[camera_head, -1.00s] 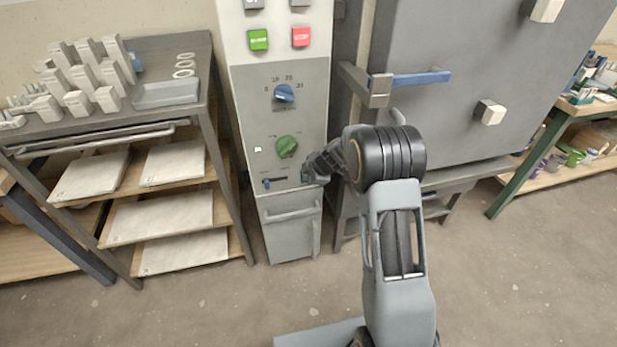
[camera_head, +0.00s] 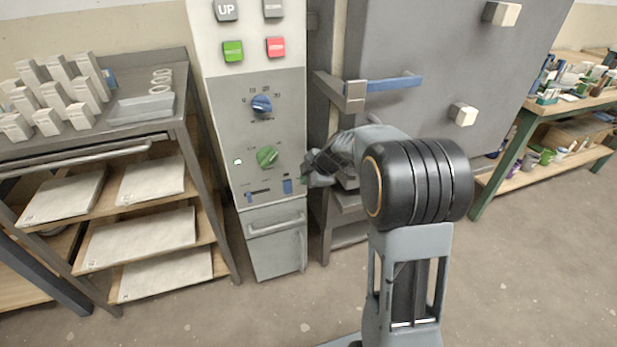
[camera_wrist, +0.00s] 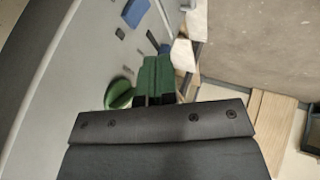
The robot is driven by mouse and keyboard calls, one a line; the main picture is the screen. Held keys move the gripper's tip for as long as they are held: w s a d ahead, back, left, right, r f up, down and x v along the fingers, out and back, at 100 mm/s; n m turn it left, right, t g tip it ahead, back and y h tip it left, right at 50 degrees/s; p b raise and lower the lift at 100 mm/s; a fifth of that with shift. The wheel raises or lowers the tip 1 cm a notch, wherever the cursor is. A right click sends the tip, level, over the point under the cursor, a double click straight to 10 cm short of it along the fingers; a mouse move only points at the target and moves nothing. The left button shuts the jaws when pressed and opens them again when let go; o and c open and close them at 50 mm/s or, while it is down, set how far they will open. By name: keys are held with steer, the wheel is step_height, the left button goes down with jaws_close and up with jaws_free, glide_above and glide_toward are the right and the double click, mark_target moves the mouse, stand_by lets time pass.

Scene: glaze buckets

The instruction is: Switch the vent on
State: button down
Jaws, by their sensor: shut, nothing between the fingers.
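The control panel (camera_head: 225,125) stands left of my gripper in the head view. It carries a blue knob (camera_head: 261,104), a green knob (camera_head: 267,156), a slider with a blue handle (camera_head: 250,196) and a small blue switch (camera_head: 287,185). Their labels are too small to read, so I cannot tell which is the vent. My gripper (camera_head: 306,181) is just right of the blue switch. In the wrist view its green fingers (camera_wrist: 155,80) are shut and empty beside the green knob (camera_wrist: 120,95). The blue switch (camera_wrist: 135,12) and slider handle (camera_wrist: 164,48) lie beyond. Contact cannot be told.
Green (camera_head: 233,51) and red (camera_head: 276,47) buttons sit higher on the panel. A grey kiln-like box (camera_head: 430,60) with a blue-and-grey handle (camera_head: 395,83) stands behind my arm. A shelf rack (camera_head: 150,135) is left; a workbench (camera_head: 565,110) is right. Open floor lies in front.

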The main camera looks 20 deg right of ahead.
steer(key=shift+s+d+r, duration=0.15)
steer(key=shift+r, duration=0.15)
steer(key=s+a+r+m+g+h, duration=0.1)
steer(key=s+m+h, duration=0.1)
steer(key=s+m, duration=0.6)
steer(key=s+r+m+g+h, duration=0.1)
steer(key=s+m+h, duration=0.1)
steer(key=s+m, duration=0.7)
steer(key=shift+s+a+r+m+g+h, duration=0.3)
steer(key=shift+s+a, duration=0.05)
steer(key=shift+s, duration=3.65)
